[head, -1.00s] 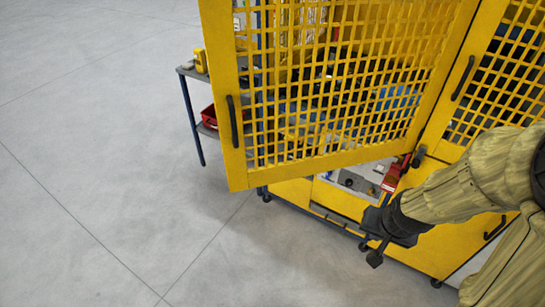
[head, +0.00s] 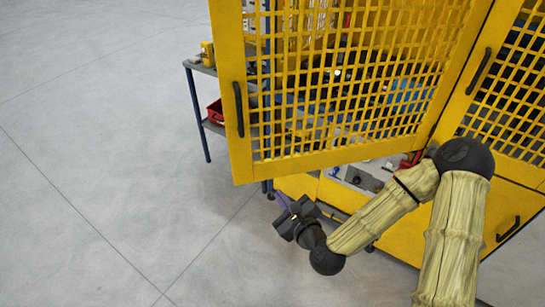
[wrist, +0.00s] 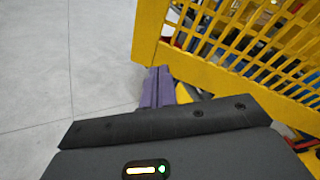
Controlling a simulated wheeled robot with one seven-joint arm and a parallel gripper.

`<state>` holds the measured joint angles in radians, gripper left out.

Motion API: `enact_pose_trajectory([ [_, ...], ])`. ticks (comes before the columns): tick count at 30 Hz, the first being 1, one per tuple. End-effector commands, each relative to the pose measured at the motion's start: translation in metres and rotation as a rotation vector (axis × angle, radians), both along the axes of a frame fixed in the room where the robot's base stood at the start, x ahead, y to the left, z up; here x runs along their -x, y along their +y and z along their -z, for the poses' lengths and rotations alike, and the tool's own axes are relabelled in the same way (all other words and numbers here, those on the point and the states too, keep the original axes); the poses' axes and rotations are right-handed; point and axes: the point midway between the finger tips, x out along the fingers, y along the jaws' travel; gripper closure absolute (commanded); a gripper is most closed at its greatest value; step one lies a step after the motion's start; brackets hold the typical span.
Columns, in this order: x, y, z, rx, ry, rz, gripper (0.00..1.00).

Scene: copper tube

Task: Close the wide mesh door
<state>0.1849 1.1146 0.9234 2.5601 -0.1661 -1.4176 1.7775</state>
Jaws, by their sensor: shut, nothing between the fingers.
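The wide yellow mesh door (head: 245,160) stands swung open from the yellow cabinet, its free edge at the left with a black handle (head: 238,108). Its hinge side is at the right. My gripper (head: 283,202) is below the door's lower edge, near its free corner, and looks apart from it. In the wrist view my gripper's purple fingers (wrist: 156,88) are together and empty. The door's lower frame (wrist: 200,68) runs across the upper right of that view, just beyond the fingers. The handle does not show there.
A second yellow mesh door (head: 462,110) with a black handle is at the right. A grey bench (head: 205,70) with a red bin (head: 216,112) stands behind the wide door. The grey floor (head: 90,180) to the left is clear.

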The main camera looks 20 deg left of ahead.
Motion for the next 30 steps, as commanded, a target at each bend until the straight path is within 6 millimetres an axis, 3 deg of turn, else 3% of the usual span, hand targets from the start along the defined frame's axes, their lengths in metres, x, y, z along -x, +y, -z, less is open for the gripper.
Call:
enact_pose_trajectory([
  [4,-0.007,-0.002,-0.014,-0.337,0.131,0.150,1.00],
  [9,-0.013,-0.009,-0.025,-0.508,0.186,0.226,1.00],
  [20,-0.015,-0.008,-0.025,-0.512,0.185,0.227,1.00],
  [30,-0.047,0.015,-0.029,-0.509,0.183,0.228,1.00],
])
